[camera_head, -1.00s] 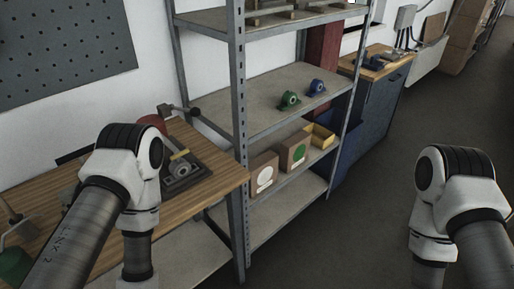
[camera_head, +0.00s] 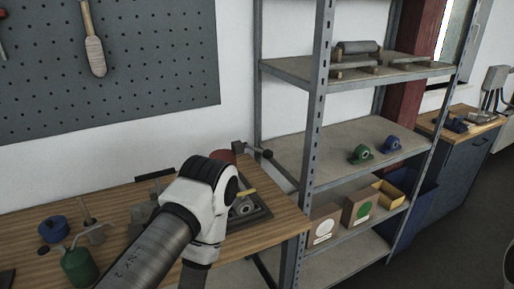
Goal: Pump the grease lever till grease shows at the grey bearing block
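A grey rounded block (camera_head: 245,206), which looks like the bearing block, sits on a dark tray (camera_head: 262,213) at the right end of the wooden bench. My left arm partly covers the tray. Whether grease shows at the block is too small to tell. Behind it is a short bar with a black knob (camera_head: 267,153), beside a red part (camera_head: 223,156); I cannot tell whether this is the grease lever. My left arm reaches over the bench, but its gripper is out of sight. My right gripper is not in view.
A green bearing block (camera_head: 361,154) and a blue one (camera_head: 391,145) stand on the middle shelf. Boxes and a yellow bin (camera_head: 389,194) sit below. A green can (camera_head: 78,268) and a blue round part (camera_head: 53,229) stand on the bench at left.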

